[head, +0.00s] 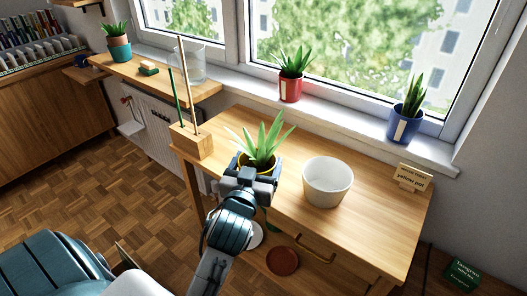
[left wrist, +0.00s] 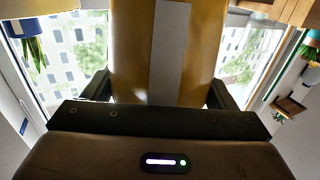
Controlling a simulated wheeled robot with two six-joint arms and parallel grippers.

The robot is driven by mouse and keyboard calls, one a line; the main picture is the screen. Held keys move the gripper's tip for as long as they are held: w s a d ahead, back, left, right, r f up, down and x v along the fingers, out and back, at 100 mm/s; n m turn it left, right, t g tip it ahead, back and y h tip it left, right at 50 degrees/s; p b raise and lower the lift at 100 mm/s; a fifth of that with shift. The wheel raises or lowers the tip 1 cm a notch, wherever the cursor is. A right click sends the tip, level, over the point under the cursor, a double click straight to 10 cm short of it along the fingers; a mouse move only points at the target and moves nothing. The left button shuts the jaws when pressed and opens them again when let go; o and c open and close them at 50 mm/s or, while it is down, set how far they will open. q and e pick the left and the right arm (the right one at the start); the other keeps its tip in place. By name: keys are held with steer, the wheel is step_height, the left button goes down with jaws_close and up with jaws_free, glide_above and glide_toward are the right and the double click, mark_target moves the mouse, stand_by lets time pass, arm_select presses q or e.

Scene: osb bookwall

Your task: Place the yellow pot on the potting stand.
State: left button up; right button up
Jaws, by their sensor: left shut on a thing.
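The yellow pot (head: 257,164), holding a spiky green plant, is between the fingers of my left gripper (head: 254,173), which is shut on it. It looks upright over the front left part of the wooden potting stand (head: 375,225). I cannot tell whether its base touches the top. My gripper hides most of the pot in the head view. In the left wrist view the yellow pot (left wrist: 135,50) with a pale label fills the space between the fingers of my left gripper (left wrist: 160,88). My right gripper is not in view.
A white empty pot (head: 327,184) stands right of the yellow pot. A small sign (head: 413,177) is at the right rear. A wooden block (head: 192,141) with upright sticks is at the left end. Red (head: 290,88) and blue (head: 401,127) potted plants stand on the sill.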

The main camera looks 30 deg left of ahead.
arm_select(q)
steer(key=shift+w+a+f+p, duration=0.15)
steer(key=shift+w+a+f, duration=0.75)
steer(key=shift+w, duration=0.7)
steer(key=shift+w+a+f+p, duration=0.2)
steer(key=shift+w+a+f, duration=0.35)
steer(key=shift+w+a, duration=0.85)
steer(key=shift+w+a+f+p, duration=0.15)
steer(key=shift+w+a+f, duration=0.65)
steer(key=shift+w, duration=1.05)
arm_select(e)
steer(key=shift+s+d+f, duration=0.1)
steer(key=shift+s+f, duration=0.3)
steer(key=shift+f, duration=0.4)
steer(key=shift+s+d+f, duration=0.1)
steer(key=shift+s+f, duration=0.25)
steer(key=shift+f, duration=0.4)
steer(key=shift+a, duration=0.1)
arm_select(q)
steer(key=o, duration=1.1)
steer(key=shift+f, duration=0.1)
steer(key=shift+c, duration=0.2)
steer(key=shift+o, duration=1)
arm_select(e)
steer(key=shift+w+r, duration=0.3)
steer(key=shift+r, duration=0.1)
